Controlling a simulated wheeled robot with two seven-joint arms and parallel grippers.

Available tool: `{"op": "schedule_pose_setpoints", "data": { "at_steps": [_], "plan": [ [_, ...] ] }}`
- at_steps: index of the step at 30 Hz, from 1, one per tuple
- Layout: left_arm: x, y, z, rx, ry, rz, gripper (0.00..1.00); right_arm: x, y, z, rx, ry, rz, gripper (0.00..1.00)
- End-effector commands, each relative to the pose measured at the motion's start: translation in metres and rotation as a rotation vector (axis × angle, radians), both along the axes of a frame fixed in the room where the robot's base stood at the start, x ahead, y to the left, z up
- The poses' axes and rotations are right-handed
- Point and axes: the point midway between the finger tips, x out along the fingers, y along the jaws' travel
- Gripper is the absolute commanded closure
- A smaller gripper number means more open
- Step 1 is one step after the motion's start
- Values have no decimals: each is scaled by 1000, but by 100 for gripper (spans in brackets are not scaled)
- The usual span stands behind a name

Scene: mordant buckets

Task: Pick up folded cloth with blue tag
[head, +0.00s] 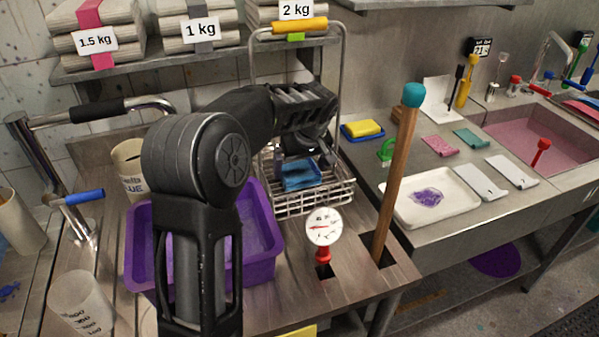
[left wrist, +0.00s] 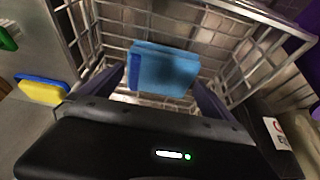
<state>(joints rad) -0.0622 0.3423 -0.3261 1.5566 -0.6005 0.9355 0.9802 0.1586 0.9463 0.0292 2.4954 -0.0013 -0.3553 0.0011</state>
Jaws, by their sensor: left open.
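The folded cloth (head: 301,177) is blue and lies in the wire basket (head: 313,204). In the left wrist view the cloth (left wrist: 166,70) shows a darker blue tag (left wrist: 134,71) along its left edge. My left gripper (head: 302,160) reaches over the basket from above. Its two dark fingers show in the left wrist view (left wrist: 158,84), apart, one on each side of the cloth's near end. I cannot tell whether they touch it. Part of the cloth is hidden by the gripper in the head view. My right gripper is not in view.
The basket's wire walls and tall handle (head: 342,80) surround the gripper. A purple tub (head: 262,268) stands left of the basket. A dial gauge (head: 324,227) and a wooden stick (head: 397,170) stand in front and right. A yellow sponge (head: 363,128) lies behind right.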

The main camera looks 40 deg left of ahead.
Motion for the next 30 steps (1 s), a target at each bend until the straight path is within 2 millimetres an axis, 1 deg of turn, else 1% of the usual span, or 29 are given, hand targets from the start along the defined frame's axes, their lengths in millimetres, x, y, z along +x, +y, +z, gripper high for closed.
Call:
{"op": "schedule_pose_setpoints", "data": {
  "at_steps": [1, 3, 6, 23, 30],
  "plan": [
    [1, 3, -7, 0, 6, 2, 0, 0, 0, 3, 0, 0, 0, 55],
    [3, 5, -14, 1, 3, 1, 0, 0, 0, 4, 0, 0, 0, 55],
    [4, 6, -19, 0, 1, 0, 0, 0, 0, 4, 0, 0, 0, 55],
    [5, 6, -19, 0, 0, -1, 0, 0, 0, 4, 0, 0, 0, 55],
    [5, 6, -18, 0, 0, -1, 19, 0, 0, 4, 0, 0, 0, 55]
  ]
}}
